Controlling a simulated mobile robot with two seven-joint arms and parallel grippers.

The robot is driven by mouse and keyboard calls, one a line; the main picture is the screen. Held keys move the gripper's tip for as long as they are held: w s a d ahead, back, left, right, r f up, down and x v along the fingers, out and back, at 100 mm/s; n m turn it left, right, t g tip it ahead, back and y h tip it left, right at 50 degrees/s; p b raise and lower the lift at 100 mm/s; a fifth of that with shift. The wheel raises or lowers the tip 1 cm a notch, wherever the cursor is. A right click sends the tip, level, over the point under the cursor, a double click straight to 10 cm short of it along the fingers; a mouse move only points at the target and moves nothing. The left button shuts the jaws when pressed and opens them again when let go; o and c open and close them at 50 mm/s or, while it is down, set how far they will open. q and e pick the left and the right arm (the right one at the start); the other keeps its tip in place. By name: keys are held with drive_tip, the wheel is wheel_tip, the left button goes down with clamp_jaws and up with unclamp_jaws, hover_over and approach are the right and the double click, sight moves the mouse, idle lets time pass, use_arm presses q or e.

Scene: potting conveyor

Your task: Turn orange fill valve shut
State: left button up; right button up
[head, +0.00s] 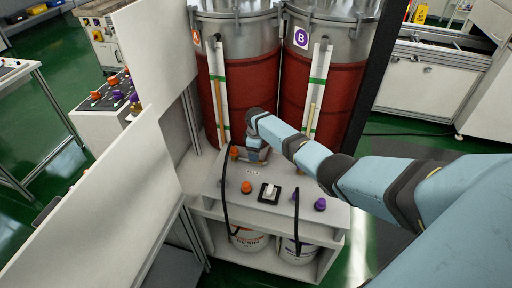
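An orange knob (234,153) is at the back of the grey ledge, below the tank marked A, just left of my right gripper. A second orange knob (246,187) stands on the front of the ledge. I cannot tell for sure which of them is the fill valve. My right arm comes in from the right, and my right gripper (258,157) is low over the ledge between the tanks, close beside the rear orange knob. Its fingers are small and mostly hidden by its wrist, so contact and opening cannot be made out. My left gripper is not in view.
Two red-filled tanks, A (245,95) and B (345,100), stand behind the ledge. A black-and-white switch (269,193) and a purple knob (320,205) are on the ledge. Dark hoses run down to buckets below. A pale panel (95,190) stands at left.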

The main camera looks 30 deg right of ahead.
wheel_tip(320, 180, up, 14)
idle(0.4)
drive_tip(key=shift+f, duration=0.1)
idle(0.3)
drive_tip(key=s+a+f+m+t, duration=0.1)
drive_tip(key=s+a+f, duration=0.3)
drive_tip(key=s+a, duration=0.45)
drive_tip(key=s+a+f+m, duration=0.1)
drive_tip(key=s+a+f, duration=0.35)
drive_tip(key=s, duration=0.75)
drive_tip(key=s+a+r+m+t, duration=0.15)
drive_tip(key=s+r, duration=0.35)
drive_tip(key=s, duration=0.7)
drive_tip(key=s+a+r+m+t, duration=0.1)
drive_tip(key=s+a+r+m, duration=0.3)
drive_tip(key=s, duration=0.8)
drive_tip(key=w+a+f+n+t+y, duration=0.1)
drive_tip(key=w+a+f+t, duration=0.1)
drive_tip(key=f, duration=0.4)
drive_tip(key=w+a+f+n+t+y, duration=0.1)
drive_tip(key=w+a+f+t+y, duration=0.1)
drive_tip(key=w+a+f+t, duration=0.1)
wheel_tip(320, 180, down, 3)
drive_tip(key=shift+w+t, duration=0.7)
drive_tip(key=shift+t, duration=0.55)
